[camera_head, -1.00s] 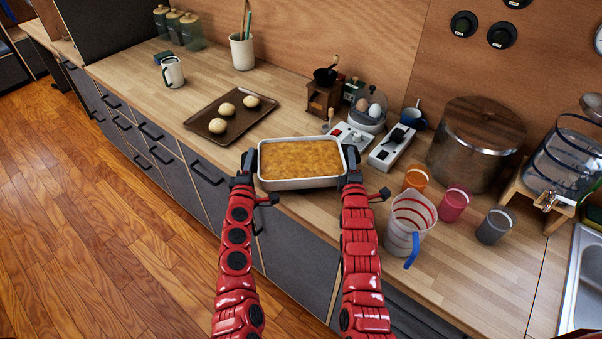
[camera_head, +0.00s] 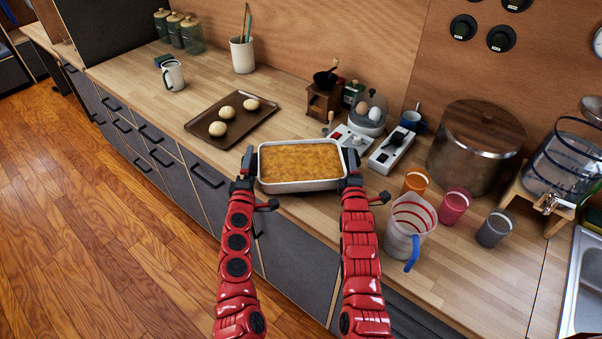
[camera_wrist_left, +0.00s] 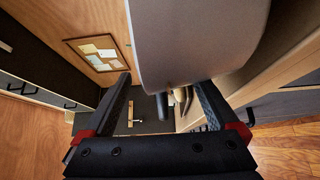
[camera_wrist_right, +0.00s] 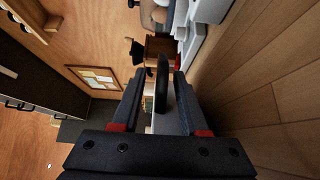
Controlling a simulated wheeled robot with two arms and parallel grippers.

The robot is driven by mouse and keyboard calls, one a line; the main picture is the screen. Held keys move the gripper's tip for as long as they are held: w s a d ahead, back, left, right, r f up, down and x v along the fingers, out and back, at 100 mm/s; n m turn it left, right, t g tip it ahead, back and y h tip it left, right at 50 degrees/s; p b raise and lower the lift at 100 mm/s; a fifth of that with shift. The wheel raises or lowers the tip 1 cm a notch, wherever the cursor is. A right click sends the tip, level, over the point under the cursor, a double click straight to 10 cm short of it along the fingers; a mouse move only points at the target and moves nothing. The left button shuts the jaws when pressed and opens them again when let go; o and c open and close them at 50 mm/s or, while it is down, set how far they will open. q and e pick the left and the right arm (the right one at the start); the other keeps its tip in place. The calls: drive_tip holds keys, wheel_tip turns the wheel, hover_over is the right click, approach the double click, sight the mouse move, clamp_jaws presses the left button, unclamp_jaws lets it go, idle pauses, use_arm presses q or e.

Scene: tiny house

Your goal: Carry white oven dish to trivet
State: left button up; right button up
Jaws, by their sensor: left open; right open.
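The white oven dish (camera_head: 300,186), filled with a golden-brown bake, is level at the counter's front edge in the head view. Whether it touches the counter is hard to tell. My left gripper (camera_head: 249,162) is at its left end and my right gripper (camera_head: 351,162) at its right end. In the left wrist view, the dish's pale wall (camera_wrist_left: 195,45) fills the top, with a dark handle (camera_wrist_left: 163,105) between the spread fingers. In the right wrist view, a dark handle (camera_wrist_right: 162,85) stands between the open fingers. I cannot make out a trivet.
A dark baking tray (camera_head: 205,128) with buns lies left of the dish. A grinder (camera_head: 323,100), an egg cooker (camera_head: 371,110) and a power strip (camera_head: 390,150) are behind. A measuring jug (camera_head: 405,225), cups and a large pot (camera_head: 475,145) stand right.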

use_arm(q)
drive_tip(key=s, duration=1.1)
drive_tip(key=shift+s+a, duration=0.15)
drive_tip(key=shift+a, duration=0.2)
use_arm(e)
drive_tip(key=o, duration=0.8)
wheel_tip(320, 180, up, 10)
drive_tip(key=shift+r, duration=0.1)
drive_tip(key=shift+d, duration=0.1)
